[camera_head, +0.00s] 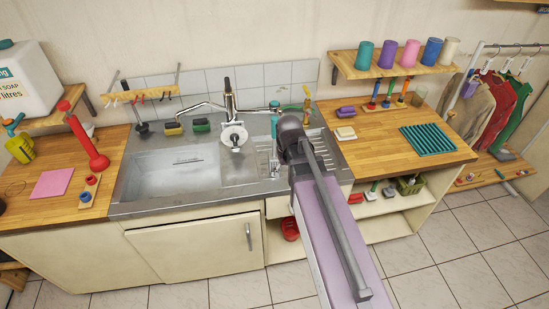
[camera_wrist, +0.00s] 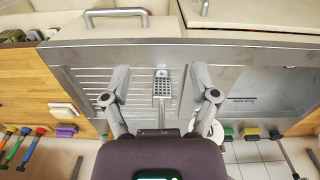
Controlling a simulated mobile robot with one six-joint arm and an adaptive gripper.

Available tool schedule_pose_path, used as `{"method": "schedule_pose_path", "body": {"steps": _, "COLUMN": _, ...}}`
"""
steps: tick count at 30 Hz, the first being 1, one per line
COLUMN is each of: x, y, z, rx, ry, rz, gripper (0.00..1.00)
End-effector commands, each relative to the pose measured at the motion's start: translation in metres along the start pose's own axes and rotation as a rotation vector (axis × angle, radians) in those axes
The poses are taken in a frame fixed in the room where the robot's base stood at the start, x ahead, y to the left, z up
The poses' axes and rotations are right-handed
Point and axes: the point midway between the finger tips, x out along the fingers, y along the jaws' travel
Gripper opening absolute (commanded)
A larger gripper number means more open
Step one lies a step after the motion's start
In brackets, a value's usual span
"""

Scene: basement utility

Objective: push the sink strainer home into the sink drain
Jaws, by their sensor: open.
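The steel sink (camera_head: 172,178) has its basin on the left and a ribbed drainboard (camera_head: 318,150) on the right. A dark slot (camera_head: 188,161) shows in the basin's back wall; I cannot make out the drain opening. A round white piece with a grey centre (camera_head: 234,135) sits below the tap and may be the strainer; I cannot be sure. In the wrist view it is partly hidden behind a finger. My gripper (camera_wrist: 162,92) is open above the drainboard side. A perforated metal piece with a stem (camera_wrist: 162,83) shows between its fingers, apart from them.
The tap (camera_head: 230,105) rises behind the sink. Sponges (camera_head: 202,125) lie along the back edge. A red plunger (camera_head: 88,145) stands on the left wooden counter. A teal rack (camera_head: 427,139) and soap bars (camera_head: 345,133) lie on the right counter. The basin looks empty.

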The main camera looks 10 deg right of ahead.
Motion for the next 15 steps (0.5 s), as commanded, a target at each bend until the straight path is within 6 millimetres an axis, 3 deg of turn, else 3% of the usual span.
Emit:
{"method": "schedule_pose_path", "body": {"steps": 1, "x": -0.019, "y": 0.001, "z": -0.017, "rx": -0.007, "ry": 0.000, "rz": 0.001, "gripper": 0.77}}
{"method": "schedule_pose_path", "body": {"steps": 15, "x": -0.101, "y": 0.006, "z": -0.113, "rx": -0.081, "ry": 0.001, "rz": 0.006, "gripper": 0.77}}
